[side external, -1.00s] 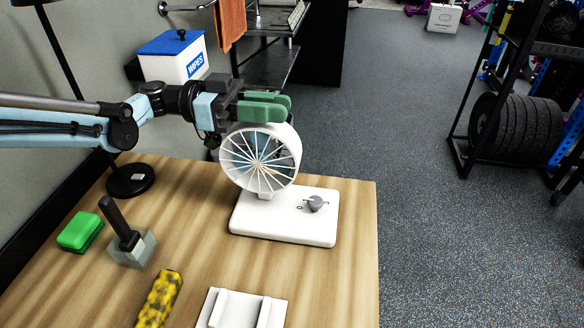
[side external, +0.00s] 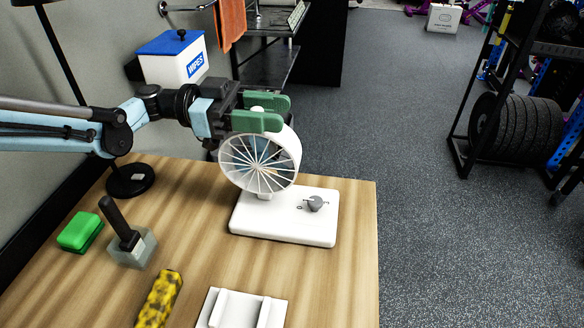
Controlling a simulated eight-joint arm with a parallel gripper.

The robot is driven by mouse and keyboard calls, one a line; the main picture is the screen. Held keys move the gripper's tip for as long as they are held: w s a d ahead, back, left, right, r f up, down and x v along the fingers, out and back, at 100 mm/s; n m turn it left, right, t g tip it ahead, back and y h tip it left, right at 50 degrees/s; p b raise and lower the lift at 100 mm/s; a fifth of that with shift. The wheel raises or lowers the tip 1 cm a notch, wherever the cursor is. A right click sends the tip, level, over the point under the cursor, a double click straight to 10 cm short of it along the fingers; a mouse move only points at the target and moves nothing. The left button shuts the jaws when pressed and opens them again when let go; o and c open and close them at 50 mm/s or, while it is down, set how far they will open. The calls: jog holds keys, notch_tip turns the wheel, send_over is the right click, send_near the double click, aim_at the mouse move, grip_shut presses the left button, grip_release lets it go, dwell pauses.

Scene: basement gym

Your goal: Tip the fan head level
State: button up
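The white fan (side external: 287,215) stands on the wooden table with its round head (side external: 259,162) on a short neck above a flat base. Its spoked grille faces the camera and looks slightly tilted; the exact angle is hard to judge. A grey knob (side external: 316,203) sits on the base. My gripper (side external: 266,110) is at the top of the fan head, with its two green fingers apart. A small white part shows between the fingers; I cannot tell whether they touch it. The near finger hides part of the head's top rim.
A green block (side external: 80,232), a black-handled tool in a grey block (side external: 130,240), a yellow-black patterned bar (side external: 160,298) and a white cradle (side external: 242,310) lie on the table (side external: 335,270). A black lamp base (side external: 130,180) stands behind. The table's right side is clear.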

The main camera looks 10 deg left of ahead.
jog(key=a, duration=1.2)
jog(key=s+a+f+n+t+y, duration=0.3)
jog(key=s+a+n+y, duration=0.5)
jog(key=a+n+y, duration=0.1)
jog(key=s+a+f+n+t+y, duration=0.3)
jog(key=s+a+n+y, duration=0.5)
jog(key=a, duration=0.3)
jog(key=shift+s+f+n+t+y, duration=0.15)
jog(key=shift+s+n+t+y, duration=0.25)
jog(key=shift+n+t+y, duration=0.15)
jog(key=shift+a, duration=0.1)
dwell(0.5)
